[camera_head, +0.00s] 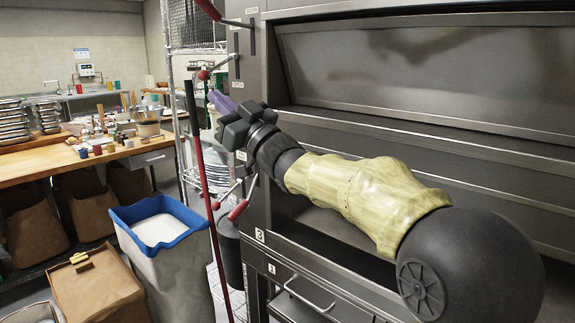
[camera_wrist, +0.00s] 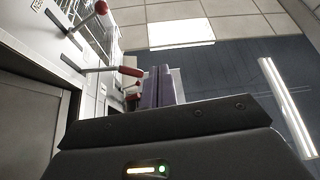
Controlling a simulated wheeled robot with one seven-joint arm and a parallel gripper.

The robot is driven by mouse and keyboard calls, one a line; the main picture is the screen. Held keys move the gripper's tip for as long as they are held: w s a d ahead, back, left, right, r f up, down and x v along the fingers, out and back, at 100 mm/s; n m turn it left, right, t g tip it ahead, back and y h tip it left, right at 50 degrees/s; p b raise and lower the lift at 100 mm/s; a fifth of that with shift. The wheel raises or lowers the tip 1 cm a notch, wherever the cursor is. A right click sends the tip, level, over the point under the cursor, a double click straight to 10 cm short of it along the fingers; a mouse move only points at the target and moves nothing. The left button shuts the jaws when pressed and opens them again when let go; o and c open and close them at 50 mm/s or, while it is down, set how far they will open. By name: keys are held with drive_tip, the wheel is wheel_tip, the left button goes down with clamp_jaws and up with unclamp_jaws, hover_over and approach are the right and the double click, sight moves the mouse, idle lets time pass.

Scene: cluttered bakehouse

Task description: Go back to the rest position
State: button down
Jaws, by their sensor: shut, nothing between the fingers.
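My gripper (camera_head: 222,103) is at the end of my arm, which reaches from the lower right toward the upper left across the front of the steel deck oven (camera_head: 410,75). Its purple-grey fingers are together and empty. In the wrist view the two fingers (camera_wrist: 158,87) lie side by side, pointing up past the red-handled levers of the oven. A lever with a red grip (camera_wrist: 130,71) shows just left of the fingers there. I cannot tell how much gap there is between them.
A long red pole (camera_head: 200,160) stands upright just left of my gripper. A blue-rimmed bin (camera_head: 158,228) with white contents, brown sacks (camera_head: 35,230) and a wooden worktable (camera_head: 85,160) with jars stand at left. A wire rack (camera_head: 180,70) is behind the gripper.

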drive_tip(key=w+d+f+m+h, duration=0.1)
drive_tip(key=d+f+m+h, duration=0.55)
drive_tip(key=f, duration=0.65)
drive_tip(key=w+d+f+m+h, duration=0.2)
drive_tip(key=d+f+m+h, duration=0.1)
drive_tip(key=d+f+h, duration=0.75)
drive_tip(key=s+d+f+g, duration=0.3)
drive_tip(key=s+f, duration=0.2)
drive_tip(key=f, duration=0.5)
drive_tip(key=s+d+f+m+g+h, duration=0.15)
drive_tip(key=s+d+f+g, duration=0.25)
drive_tip(key=s+f, duration=0.45)
drive_tip(key=s+d+f+m+g+h, duration=0.15)
drive_tip(key=s+d+f+g, duration=0.35)
drive_tip(key=s, duration=0.7)
wheel_tip(320, 180, up, 15)
drive_tip(key=s+p, duration=0.1)
drive_tip(key=p, duration=1.5)
drive_tip(key=shift+a+y, duration=0.3)
drive_tip(key=shift+a, duration=0.05)
drive_tip(key=shift+f+m, duration=0.1)
drive_tip(key=shift+m, duration=0.15)
